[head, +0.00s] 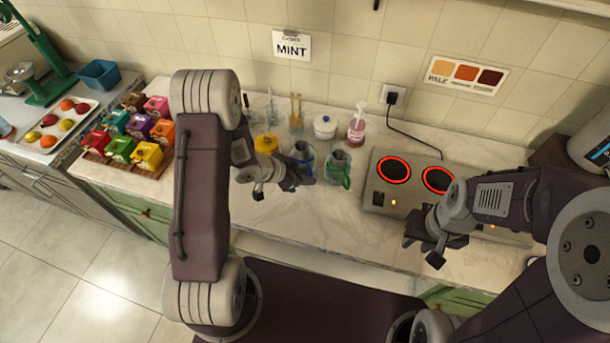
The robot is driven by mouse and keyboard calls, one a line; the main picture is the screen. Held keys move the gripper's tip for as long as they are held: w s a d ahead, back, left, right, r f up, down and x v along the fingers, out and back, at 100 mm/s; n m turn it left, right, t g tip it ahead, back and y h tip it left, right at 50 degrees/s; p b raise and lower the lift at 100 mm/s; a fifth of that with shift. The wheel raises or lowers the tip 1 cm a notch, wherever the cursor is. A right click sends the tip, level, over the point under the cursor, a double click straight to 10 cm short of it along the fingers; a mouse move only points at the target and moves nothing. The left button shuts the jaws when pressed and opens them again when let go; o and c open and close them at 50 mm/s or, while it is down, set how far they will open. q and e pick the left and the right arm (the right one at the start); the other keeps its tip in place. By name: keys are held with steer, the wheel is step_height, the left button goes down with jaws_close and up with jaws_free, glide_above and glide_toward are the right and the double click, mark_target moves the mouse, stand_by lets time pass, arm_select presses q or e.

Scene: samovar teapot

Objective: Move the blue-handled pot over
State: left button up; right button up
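Two glass pots stand side by side on the counter. The left pot (301,152) has a dark top and a bluish part low on its side, partly hidden by my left gripper. The right pot (339,161) has a green handle facing the front. My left gripper (276,188) is in front of and to the left of the left pot, fingers apart; I cannot tell whether it touches the pot. My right gripper (424,251) hangs open and empty in front of the stove.
A two-burner stove (378,196) with red glowing rings is right of the pots. A yellow-lidded jar (266,143), a white lidded pot (325,126) and a pink pump bottle (356,129) stand behind. Colored boxes (120,148) fill the left. The front counter strip is clear.

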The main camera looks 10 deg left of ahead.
arm_select(q)
steer(key=shift+r, duration=0.15)
steer(key=p+v, duration=0.3)
steer(key=v, duration=0.9)
steer(key=a+r+n+y, duration=0.1)
steer(key=a+n+y, duration=0.3)
steer(key=a+y, duration=0.15)
steer(key=s+d+r+n+g, duration=0.2)
steer(key=s+d+n+g, duration=0.2)
steer(key=s, duration=0.8)
steer(key=d+g, duration=0.1)
steer(key=d, duration=0.1)
steer(key=shift+d+n, duration=0.3)
steer(key=shift+d, duration=0.05)
